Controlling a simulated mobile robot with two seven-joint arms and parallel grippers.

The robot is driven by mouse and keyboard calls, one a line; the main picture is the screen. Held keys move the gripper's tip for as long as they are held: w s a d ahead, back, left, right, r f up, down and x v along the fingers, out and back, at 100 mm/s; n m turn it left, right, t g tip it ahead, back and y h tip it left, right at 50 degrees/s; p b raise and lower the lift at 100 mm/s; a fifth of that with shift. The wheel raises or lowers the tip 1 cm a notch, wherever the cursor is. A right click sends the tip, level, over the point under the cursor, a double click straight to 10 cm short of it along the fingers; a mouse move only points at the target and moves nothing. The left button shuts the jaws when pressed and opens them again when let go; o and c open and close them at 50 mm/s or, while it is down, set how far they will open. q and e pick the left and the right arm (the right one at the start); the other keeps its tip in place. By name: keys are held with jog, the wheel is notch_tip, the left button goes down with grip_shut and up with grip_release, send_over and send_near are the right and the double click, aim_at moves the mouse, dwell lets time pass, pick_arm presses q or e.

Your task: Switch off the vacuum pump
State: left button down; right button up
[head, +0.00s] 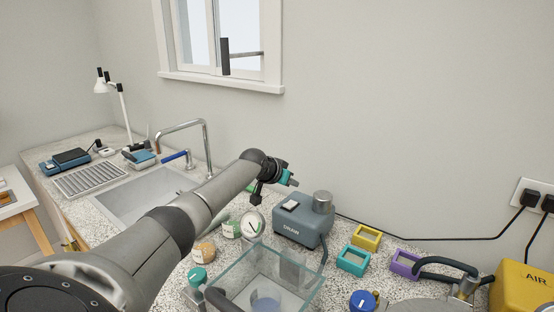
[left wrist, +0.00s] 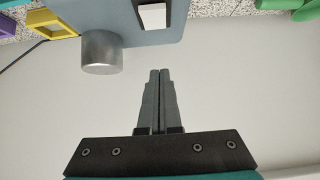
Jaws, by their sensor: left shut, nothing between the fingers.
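The vacuum pump (head: 300,226) is a blue-grey box marked "DRAW" with a grey metal cylinder (head: 323,202) on top, standing on the speckled counter. A small white switch on a dark plate (head: 291,203) sits on its top. I cannot tell which way the switch is set. My left gripper (left wrist: 160,72) is shut and empty, apart from the pump. In the head view the gripper (head: 293,182) is above and behind the pump's top. My right gripper is out of view.
A clear open-topped box (head: 235,272) stands before the pump. Yellow (head: 367,237), teal (head: 353,260) and purple (head: 404,264) frames lie to its right. A yellow "AIR" unit (head: 528,290) is at far right. A sink and tap (head: 205,140) are left; the wall is close behind.

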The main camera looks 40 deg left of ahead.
pick_arm(q)
jog(key=shift+s+r, duration=0.4)
jog(key=shift+s, duration=0.05)
jog(key=w+r+p+v, duration=0.1)
jog(key=v, duration=0.7)
jog(key=shift+r, duration=0.3)
jog(key=shift+p, duration=0.3)
